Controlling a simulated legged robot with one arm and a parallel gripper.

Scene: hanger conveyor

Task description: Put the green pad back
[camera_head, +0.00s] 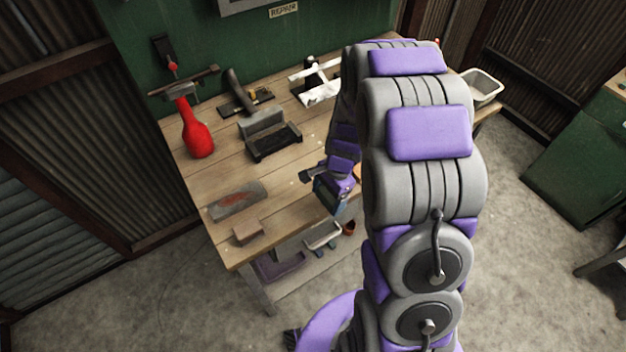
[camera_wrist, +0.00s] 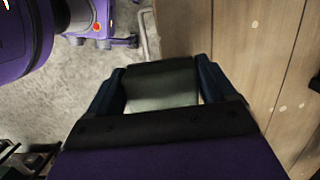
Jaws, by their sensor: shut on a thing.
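In the wrist view, my gripper (camera_wrist: 161,72) is shut on the green pad (camera_wrist: 161,88), a dull grey-green block spanning the space between the two dark fingers. In the head view, my gripper (camera_head: 325,186) hangs beside the front right part of the wooden workbench (camera_head: 225,178), near its edge. There the pad is small and dark and hard to make out. My arm hides part of the bench's right side.
A red bottle (camera_head: 197,138) stands at the bench's left. A dark tray with a grey block (camera_head: 268,136), a flat grey pad with a red mark (camera_head: 236,200) and a brown block (camera_head: 248,232) are on the bench. A pale bin (camera_head: 483,88) is at the far right. The bench middle is clear.

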